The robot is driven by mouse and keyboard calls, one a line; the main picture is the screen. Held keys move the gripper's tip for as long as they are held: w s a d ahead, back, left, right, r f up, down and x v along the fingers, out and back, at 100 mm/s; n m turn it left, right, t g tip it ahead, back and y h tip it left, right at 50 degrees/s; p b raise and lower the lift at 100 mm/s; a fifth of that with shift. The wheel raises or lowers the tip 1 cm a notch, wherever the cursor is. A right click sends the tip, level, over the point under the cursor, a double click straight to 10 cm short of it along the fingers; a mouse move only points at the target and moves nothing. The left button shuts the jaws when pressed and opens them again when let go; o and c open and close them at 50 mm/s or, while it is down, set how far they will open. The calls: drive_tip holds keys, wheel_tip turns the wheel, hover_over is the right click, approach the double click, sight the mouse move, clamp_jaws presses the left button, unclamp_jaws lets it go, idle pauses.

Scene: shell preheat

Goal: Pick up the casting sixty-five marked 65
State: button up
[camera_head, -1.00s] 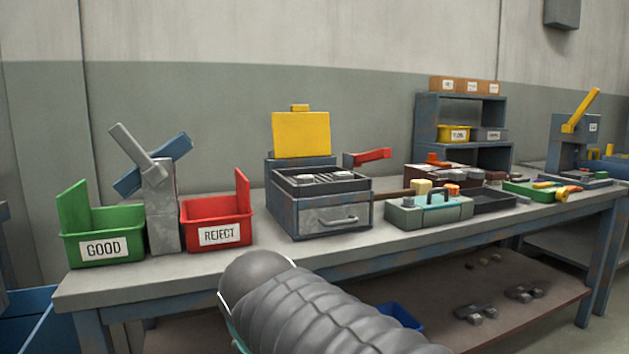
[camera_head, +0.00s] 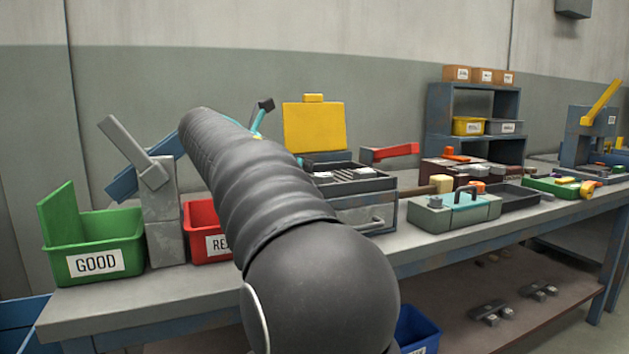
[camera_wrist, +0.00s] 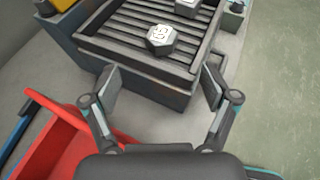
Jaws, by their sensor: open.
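A light grey, many-sided casting (camera_wrist: 160,39) lies on the slatted grey tray (camera_wrist: 120,27) in the wrist view. Dark marks show on its top, too small to read for certain. A second pale casting (camera_wrist: 187,7) lies farther back on the tray, cut off by the frame edge. In the head view the tray (camera_head: 378,184) sits on the grey heater unit, with pale castings on it. My gripper (camera_wrist: 160,88) is open and empty, its fingers on the near side of the tray, apart from the castings. In the head view my arm hides most of the gripper.
A red REJECT bin (camera_head: 198,215) and a green GOOD bin (camera_head: 72,238) stand left of the heater. A yellow panel (camera_head: 314,127) and red lever (camera_head: 393,152) rise behind and beside the tray. A grey-green fixture (camera_head: 454,212) stands to the right.

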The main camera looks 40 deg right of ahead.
sight(323, 175)
drive_tip(key=x, duration=1.2)
drive_tip(key=shift+s+d+f, duration=0.1)
drive_tip(key=shift+d, duration=0.15)
drive_tip(key=shift+c, duration=0.3)
drive_tip(key=c, duration=1.2)
